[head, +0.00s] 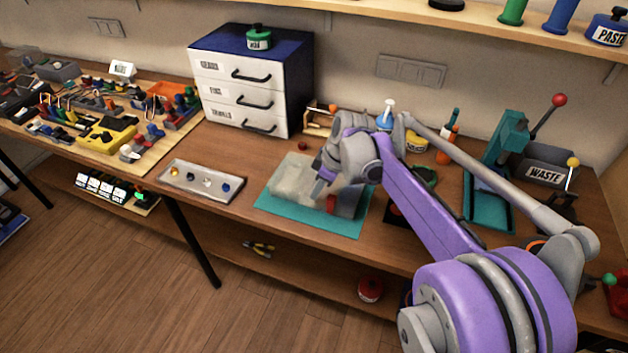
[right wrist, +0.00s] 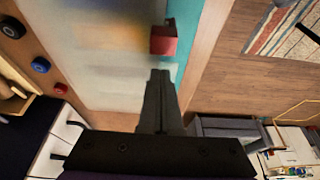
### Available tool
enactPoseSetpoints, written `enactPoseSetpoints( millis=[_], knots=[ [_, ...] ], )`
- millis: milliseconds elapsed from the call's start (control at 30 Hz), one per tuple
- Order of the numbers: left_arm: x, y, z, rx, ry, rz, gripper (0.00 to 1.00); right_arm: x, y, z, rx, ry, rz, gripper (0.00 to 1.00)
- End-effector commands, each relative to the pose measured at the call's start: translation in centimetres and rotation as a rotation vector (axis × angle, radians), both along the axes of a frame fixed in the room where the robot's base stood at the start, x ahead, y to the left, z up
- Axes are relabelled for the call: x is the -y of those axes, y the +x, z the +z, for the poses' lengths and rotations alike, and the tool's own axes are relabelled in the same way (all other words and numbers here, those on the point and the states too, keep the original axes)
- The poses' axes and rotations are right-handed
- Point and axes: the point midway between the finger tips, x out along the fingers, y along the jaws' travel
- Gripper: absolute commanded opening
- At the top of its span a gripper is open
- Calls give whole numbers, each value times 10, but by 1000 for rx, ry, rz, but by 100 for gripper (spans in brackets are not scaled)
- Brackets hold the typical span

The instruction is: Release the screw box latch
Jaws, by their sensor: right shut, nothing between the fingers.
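The screw box (head: 292,180) is a translucent, pale box lying on a teal mat (head: 270,209) in the middle of the bench. Its red latch (head: 331,204) is on the side facing the front edge. In the right wrist view the red latch (right wrist: 163,40) juts out from the cloudy box lid (right wrist: 112,70). My right gripper (head: 318,190) is over the box, close to the latch. In the right wrist view its fingertips (right wrist: 160,74) are together and empty, and a small gap shows between them and the latch. My left gripper is not in view.
A metal tray (head: 176,181) with several small round parts lies left of the mat. A white drawer cabinet (head: 226,92) stands behind. A teal press (head: 486,205) and a waste bin (head: 545,172) stand at the right. Bare bench separates the tray and mat.

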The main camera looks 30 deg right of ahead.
Motion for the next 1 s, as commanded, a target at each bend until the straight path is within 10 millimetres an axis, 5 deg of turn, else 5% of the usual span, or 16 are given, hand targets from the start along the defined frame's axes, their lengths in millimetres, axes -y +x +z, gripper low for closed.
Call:
enactPoseSetpoints(
  millis=[1000],
  knots=[
    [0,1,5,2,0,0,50,31,-37,1,0,0,1,0]
  ],
)
